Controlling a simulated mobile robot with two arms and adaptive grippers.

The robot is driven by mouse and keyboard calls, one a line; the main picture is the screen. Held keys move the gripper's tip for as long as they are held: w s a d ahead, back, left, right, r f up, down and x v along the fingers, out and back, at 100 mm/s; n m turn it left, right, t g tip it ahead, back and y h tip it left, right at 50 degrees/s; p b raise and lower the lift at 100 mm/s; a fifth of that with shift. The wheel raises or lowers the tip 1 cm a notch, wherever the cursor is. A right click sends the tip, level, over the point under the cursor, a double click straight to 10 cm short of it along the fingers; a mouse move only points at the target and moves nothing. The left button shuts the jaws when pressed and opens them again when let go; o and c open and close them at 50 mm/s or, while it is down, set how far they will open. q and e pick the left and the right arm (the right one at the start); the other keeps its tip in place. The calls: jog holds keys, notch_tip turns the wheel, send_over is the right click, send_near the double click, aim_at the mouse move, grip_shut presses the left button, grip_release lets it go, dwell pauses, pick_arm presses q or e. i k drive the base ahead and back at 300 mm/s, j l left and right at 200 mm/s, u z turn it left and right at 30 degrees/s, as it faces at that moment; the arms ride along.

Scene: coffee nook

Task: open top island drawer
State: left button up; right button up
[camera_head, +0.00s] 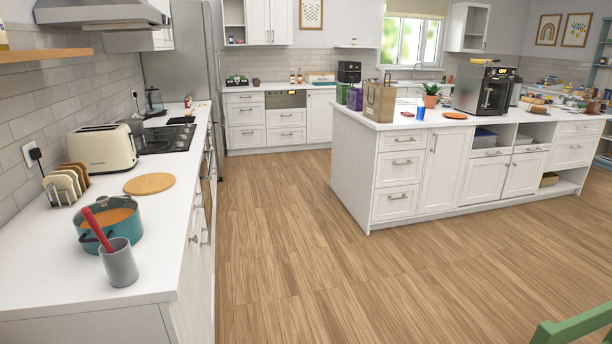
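The white kitchen island (350,165) stands right of the middle, across the wooden floor. At its left end is a stack of several drawers. The top island drawer (402,141) looks shut, flush with the front, with a small bar handle (405,139). Lower drawers (396,202) below it also look shut. A tall cupboard door (445,164) is to the right of the stack. Another drawer (580,129) sits high at the island's far right end. Neither of my grippers shows in the head view.
A counter (160,235) with a toaster (103,148) and teal pot (108,222) runs along the left. The wooden floor (310,260) before the island is clear. A green chair part (575,327) shows at the bottom right.

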aim_at(390, 140)
jog(key=i+z, duration=0.2)
jog(key=i, duration=0.5)
jog(key=i+z, duration=0.25)
jog(key=i, duration=0.45)
jog(key=i+j+z, duration=0.2)
jog(key=i, duration=0.5)
